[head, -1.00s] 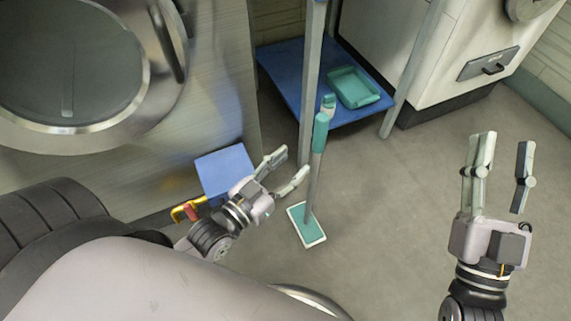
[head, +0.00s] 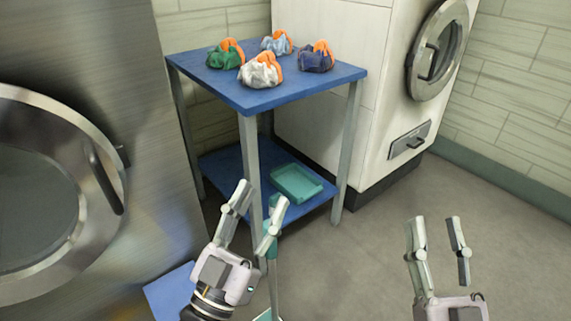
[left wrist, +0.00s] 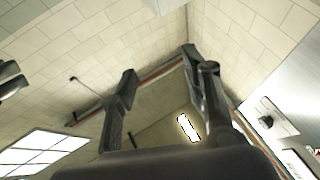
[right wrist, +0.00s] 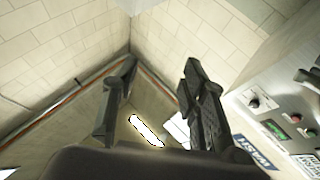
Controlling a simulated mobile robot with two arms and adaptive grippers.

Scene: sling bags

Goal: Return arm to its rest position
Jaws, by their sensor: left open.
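My left gripper (head: 260,195) is open and empty, with its fingers pointing up in front of the blue table's near leg in the head view. Its parted fingers also show in the left wrist view (left wrist: 160,62), against walls and ceiling. My right gripper (head: 436,222) is open and empty over the floor at the lower right of the head view. Its parted fingers show in the right wrist view (right wrist: 160,63) with nothing between them. Neither gripper appears to touch anything.
A blue table (head: 215,85) carries several sling bags, including a green one (head: 222,56) and a white one (head: 258,74). A teal tray (head: 297,182) lies on its lower shelf. Floor (head: 350,265) at right is clear.

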